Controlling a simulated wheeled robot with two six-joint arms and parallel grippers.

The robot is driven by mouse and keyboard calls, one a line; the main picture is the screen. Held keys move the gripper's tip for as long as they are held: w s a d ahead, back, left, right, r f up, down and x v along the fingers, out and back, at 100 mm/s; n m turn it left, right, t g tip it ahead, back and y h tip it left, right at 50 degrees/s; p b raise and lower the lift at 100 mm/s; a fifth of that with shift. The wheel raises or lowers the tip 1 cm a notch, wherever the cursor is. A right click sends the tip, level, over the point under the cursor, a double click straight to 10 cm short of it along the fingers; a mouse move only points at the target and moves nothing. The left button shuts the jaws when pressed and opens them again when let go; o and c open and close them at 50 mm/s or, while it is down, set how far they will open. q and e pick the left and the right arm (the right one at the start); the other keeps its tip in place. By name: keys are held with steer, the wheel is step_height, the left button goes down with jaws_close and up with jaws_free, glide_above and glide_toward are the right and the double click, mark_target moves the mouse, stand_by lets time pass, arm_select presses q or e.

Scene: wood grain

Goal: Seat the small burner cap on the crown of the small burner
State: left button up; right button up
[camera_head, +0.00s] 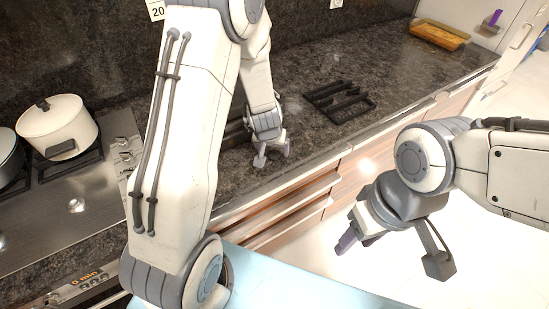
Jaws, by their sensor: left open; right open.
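A small metallic burner (76,205) shows on the bare part of the steel cooktop (40,225) at the left, with no grate over it. I cannot make out the small burner cap; my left arm hides part of the counter and cooktop. My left gripper (272,157) is open, pointing down low over the dark stone counter, to the right of the cooktop. I see nothing held between its fingers. My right gripper (392,254) is open and empty, in front of the drawers and away from the counter.
A black grate (340,100) lies on the counter beyond my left gripper. A cream lidded pot (57,125) and a second pot (8,160) stand on the cooktop's grates. A yellow tray (438,35) sits at the far right end. The counter between grate and tray is clear.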

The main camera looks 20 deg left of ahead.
mark_target(274, 154)
arm_select(q)
steer(key=b+x, duration=0.1)
steer(key=x, duration=0.2)
steer(key=shift+w+f, duration=0.15)
steer(key=shift+c, duration=0.3)
jaws_close()
